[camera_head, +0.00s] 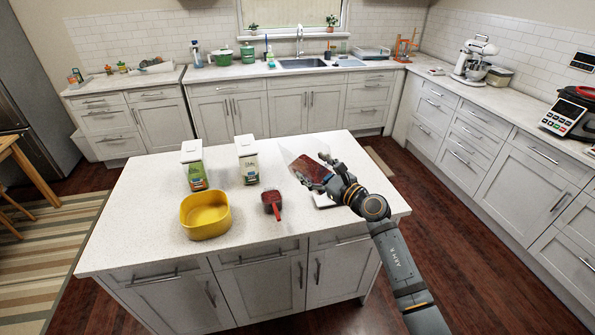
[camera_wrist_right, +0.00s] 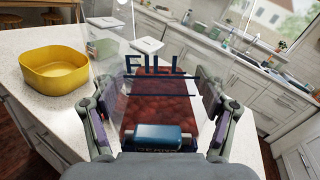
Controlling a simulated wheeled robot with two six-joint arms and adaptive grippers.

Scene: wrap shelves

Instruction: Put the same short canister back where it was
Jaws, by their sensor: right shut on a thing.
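My right gripper (camera_head: 318,174) is shut on a clear canister (camera_head: 303,160) with dark red contents, above the right part of the island. The canister looks tilted in the head view. In the right wrist view it fills the space between my fingers (camera_wrist_right: 160,112), and its clear wall (camera_wrist_right: 160,68) carries the word "FILL" and dark lines. I cannot tell whether its base touches anything. My left gripper is not in view.
On the white island (camera_head: 140,225) stand two white-lidded canisters, one left (camera_head: 194,165) and one right (camera_head: 247,160). A yellow bowl (camera_head: 205,215) and a red scoop (camera_head: 271,203) are nearer. A white flat thing (camera_head: 323,201) lies partly hidden under my gripper.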

